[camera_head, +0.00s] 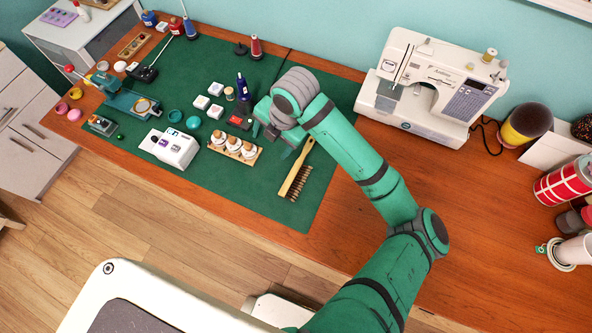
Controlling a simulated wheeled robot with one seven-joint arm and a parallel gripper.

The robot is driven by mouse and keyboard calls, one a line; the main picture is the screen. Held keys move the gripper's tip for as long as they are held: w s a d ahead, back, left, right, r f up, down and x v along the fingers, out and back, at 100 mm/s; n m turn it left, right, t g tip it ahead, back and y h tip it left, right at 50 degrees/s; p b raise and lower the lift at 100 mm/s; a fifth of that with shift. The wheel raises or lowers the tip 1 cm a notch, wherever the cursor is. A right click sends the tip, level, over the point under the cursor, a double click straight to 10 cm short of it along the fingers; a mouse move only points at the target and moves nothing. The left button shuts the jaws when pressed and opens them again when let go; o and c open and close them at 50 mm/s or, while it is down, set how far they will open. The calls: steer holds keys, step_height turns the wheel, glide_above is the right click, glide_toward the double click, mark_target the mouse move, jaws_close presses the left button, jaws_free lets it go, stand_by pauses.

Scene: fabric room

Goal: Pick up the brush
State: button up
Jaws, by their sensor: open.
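The brush (297,176) lies on the green cutting mat (305,205). My gripper (272,143) is just up and left of the brush, over the mat. Its jaws are open, and I see nothing held in them. The fingers are small and partly hidden by my wrist, and I cannot tell whether a finger touches the brush's upper end.
A wooden holder with white-topped bottles (234,149) stands close left of the brush. A dark blue bottle (242,88) and small white boxes stand behind it. A white sewing machine (432,87) stands at the back right. The mat below the brush is clear.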

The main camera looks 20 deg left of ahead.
steer(key=d+n+h, duration=0.2)
steer(key=d+h, duration=0.1)
steer(key=d, duration=0.5)
glide_above(300, 173)
step_height(300, 173, down, 6)
steer(key=shift+w+f, duration=0.1)
steer(key=shift+f, duration=2.65)
steer(key=shift+c, duration=0.7)
steer(key=c, duration=1)
